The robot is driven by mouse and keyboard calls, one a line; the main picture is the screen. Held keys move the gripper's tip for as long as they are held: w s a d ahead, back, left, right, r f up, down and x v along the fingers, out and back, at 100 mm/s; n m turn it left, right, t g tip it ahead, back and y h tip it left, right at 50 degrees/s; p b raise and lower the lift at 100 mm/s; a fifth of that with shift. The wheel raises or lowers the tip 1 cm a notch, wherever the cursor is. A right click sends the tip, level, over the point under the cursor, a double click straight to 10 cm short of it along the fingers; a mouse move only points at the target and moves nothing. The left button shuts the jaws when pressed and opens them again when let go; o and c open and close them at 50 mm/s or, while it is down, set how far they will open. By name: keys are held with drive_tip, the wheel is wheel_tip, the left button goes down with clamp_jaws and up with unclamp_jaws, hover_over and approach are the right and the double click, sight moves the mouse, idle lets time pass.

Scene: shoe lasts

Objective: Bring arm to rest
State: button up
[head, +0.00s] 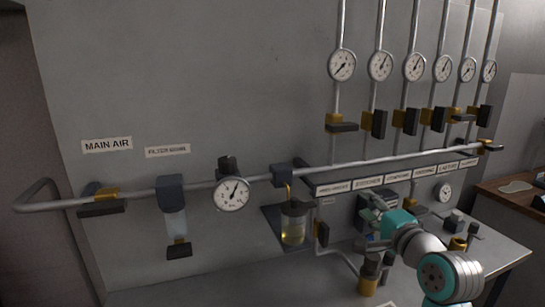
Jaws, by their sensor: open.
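My arm reaches in from the lower right of the head view, with grey and teal links. My gripper (374,208) is at its far end, in front of the wall panel and just below the long horizontal pipe. It is small and partly blurred against the dark box behind it. Its fingers look apart, and I see nothing held between them. I cannot tell whether it touches anything.
A horizontal pipe (400,158) crosses the panel, with a gauge (231,194), a yellow-liquid bowl (293,224) and a filter (175,220). Several gauges and valves hang above right. Fittings (370,273) stand near my arm. A wooden counter (510,203) is at far right.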

drive_tip(key=s+a+f+n+h, duration=0.1)
drive_tip(key=s+f, duration=0.3)
drive_tip(key=f, duration=0.5)
drive_tip(key=s+f+n+h, duration=0.1)
drive_tip(key=s+f, duration=0.4)
drive_tip(key=f, duration=0.5)
drive_tip(key=s+a+f+n+g+h, duration=0.1)
drive_tip(key=s+f+n+h, duration=0.1)
drive_tip(key=s+f, duration=1)
drive_tip(key=s+a+n+g, duration=0.1)
drive_tip(key=s+n, duration=0.9)
drive_tip(key=s, duration=2.3)
drive_tip(key=shift+s+a+g, duration=0.2)
drive_tip(key=shift+a+g, duration=0.1)
drive_tip(key=shift+a, duration=0.35)
